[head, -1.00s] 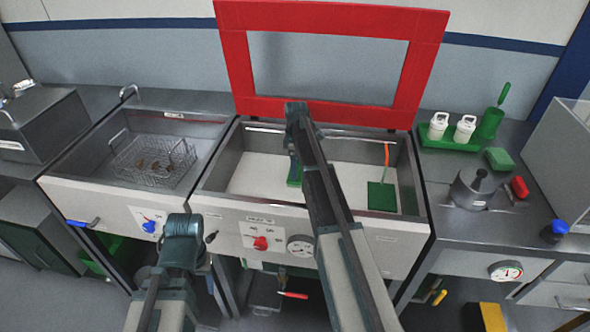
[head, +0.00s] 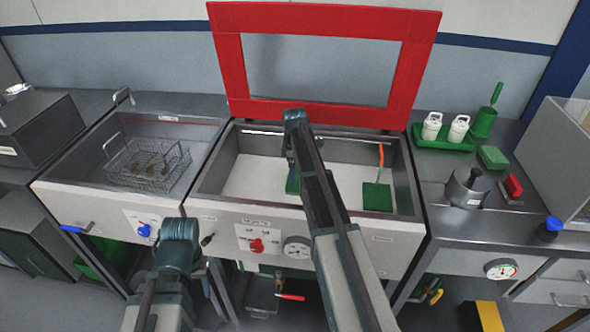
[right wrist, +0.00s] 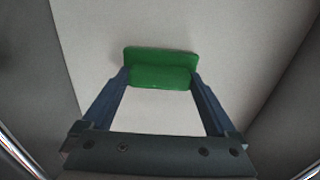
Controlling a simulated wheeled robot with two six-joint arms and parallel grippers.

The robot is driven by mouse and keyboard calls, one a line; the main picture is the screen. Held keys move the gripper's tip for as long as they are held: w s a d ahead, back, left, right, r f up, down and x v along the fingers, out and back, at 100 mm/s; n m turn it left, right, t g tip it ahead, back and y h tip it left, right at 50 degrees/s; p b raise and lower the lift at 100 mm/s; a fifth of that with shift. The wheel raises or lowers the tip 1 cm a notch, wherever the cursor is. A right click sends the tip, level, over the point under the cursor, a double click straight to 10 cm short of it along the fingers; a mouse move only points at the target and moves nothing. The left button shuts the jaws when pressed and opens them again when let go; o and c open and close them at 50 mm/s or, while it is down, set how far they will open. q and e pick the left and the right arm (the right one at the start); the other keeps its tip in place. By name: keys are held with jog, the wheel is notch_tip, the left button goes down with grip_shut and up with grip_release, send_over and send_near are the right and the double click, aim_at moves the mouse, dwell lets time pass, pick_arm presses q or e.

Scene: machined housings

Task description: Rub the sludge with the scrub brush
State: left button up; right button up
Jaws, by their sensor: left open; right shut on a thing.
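My right gripper (right wrist: 159,78) is shut on a green block with a flat, wider lower part, which looks like the scrub brush (right wrist: 160,56). It holds the brush over the pale floor of the open middle tank (head: 255,178). In the head view my right arm partly hides the brush (head: 292,183). I cannot make out sludge on the tank floor, and cannot tell if the brush touches the floor. My left gripper (head: 180,228) is open and empty, in front of the tanks.
A green flat-headed tool (head: 377,196) with an orange handle stands in the tank's right part. The red-framed lid (head: 395,115) is raised behind. A wire basket (head: 148,168) with brown pieces sits in the left tank. A green tray (head: 443,141) holds white bottles on the right counter.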

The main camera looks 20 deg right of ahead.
aim_at(292, 190)
jog(key=shift+s+a, duration=0.35)
jog(key=shift+s, duration=0.15)
jog(key=shift+s+a+f, duration=0.1)
jog(key=shift+s+a, duration=0.4)
jog(key=shift+s, duration=0.3)
jog(key=shift+s+a, duration=0.5)
jog(key=shift+s, duration=0.3)
jog(key=shift+s+a, duration=0.5)
jog(key=shift+s, duration=0.25)
jog(key=shift+s+a, duration=0.45)
jog(key=shift+s, duration=0.25)
jog(key=shift+s+a, duration=0.5)
jog(key=shift+s, duration=0.3)
jog(key=shift+s+a, duration=0.5)
jog(key=shift+s, duration=0.3)
jog(key=shift+f, duration=0.1)
